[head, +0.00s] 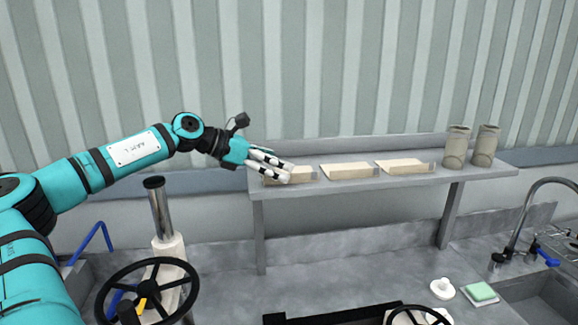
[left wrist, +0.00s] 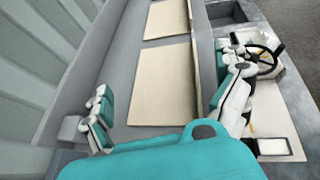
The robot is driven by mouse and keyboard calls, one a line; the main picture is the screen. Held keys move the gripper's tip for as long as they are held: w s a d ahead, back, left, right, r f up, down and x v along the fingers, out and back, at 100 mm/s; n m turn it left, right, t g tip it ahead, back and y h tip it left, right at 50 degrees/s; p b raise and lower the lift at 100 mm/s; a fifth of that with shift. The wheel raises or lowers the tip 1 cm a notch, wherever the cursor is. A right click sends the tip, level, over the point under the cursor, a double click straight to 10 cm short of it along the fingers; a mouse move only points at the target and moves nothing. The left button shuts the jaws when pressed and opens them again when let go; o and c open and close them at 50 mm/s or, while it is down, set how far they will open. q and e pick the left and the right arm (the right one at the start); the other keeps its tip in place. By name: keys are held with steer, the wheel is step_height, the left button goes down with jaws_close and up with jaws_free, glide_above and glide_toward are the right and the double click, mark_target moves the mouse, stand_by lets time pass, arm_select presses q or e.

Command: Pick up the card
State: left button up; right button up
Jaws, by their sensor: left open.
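Three flat cream cards lie in a row on the grey shelf (head: 470,176). The leftmost card (head: 303,173) is partly hidden behind my left gripper (head: 284,171). The middle card (head: 346,170) and the right card (head: 405,166) lie clear of it. In the left wrist view, my left gripper (left wrist: 166,75) is open, with its fingers spread on either side of the near card (left wrist: 160,85). Nothing is held in it. Whether the fingers touch the card or shelf cannot be told. A second card (left wrist: 166,18) lies beyond. My right gripper is not in view.
Two beige cylindrical cups (head: 456,147) (head: 485,146) stand at the shelf's right end. A corrugated wall rises behind the shelf. Below are a black handwheel (head: 148,290), a green sponge (head: 480,291) and a sink tap (head: 520,215). The shelf's front edge is clear.

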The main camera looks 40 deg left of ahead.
arm_select(q)
steer(key=shift+w+d+f, duration=0.2)
steer(key=shift+w+f, duration=0.15)
steer(key=shift+w, duration=0.1)
steer(key=shift+p+x, duration=0.4)
steer(key=shift+x, duration=0.4)
steer(key=shift+s+d, duration=0.1)
jaws_close()
